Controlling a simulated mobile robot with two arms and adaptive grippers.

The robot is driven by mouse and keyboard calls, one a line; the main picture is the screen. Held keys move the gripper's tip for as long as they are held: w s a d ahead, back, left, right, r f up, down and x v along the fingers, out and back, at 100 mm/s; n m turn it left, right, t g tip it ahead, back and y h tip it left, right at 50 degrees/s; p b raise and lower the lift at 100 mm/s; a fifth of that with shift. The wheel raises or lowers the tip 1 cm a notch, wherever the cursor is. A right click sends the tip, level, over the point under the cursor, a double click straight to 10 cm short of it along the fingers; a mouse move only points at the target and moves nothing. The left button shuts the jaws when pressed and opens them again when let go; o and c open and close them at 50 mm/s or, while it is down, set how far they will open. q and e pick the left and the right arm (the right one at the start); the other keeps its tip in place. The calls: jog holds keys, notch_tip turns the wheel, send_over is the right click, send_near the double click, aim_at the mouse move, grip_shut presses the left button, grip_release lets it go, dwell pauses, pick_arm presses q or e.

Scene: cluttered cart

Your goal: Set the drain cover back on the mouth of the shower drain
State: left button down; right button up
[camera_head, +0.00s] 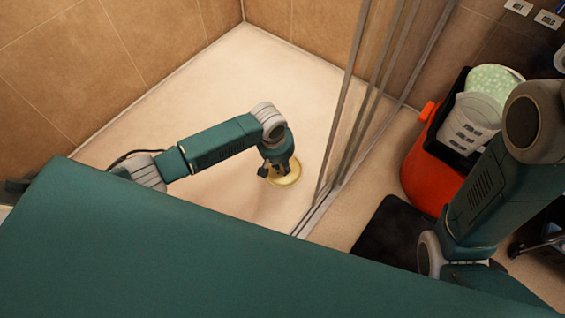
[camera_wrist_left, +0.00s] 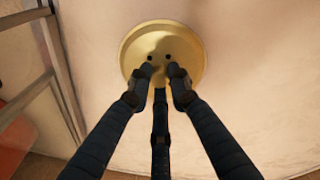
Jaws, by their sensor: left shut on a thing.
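My left gripper (camera_head: 274,172) points down at the shower floor, its fingers together at a round brass piece. In the left wrist view the three dark fingertips (camera_wrist_left: 160,72) close on the middle of the brass drain cover (camera_wrist_left: 157,42), beside two small dark holes. A wider brass rim (camera_wrist_left: 197,62) shows around it, and the brass also shows in the head view (camera_head: 290,179). The drain mouth's opening is hidden, and I cannot tell whether the cover is seated or slightly above it. My right arm shows at the right, but its gripper is out of view.
The pale shower floor (camera_head: 230,85) around the drain is clear. A glass screen with metal frame posts (camera_head: 345,150) stands close to the right of the drain.

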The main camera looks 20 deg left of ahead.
aim_at(278, 174)
dwell(0.7)
pick_arm(q)
jog(key=shift+f+p, duration=0.2)
jog(key=shift+p, duration=0.25)
jog(key=c, duration=1.5)
grip_release()
jog(key=r, duration=0.4)
jog(key=s+r, duration=0.1)
jog(key=r, duration=0.3)
jog(key=a+r, duration=0.1)
jog(key=r, duration=0.3)
jog(key=shift+s, duration=0.35)
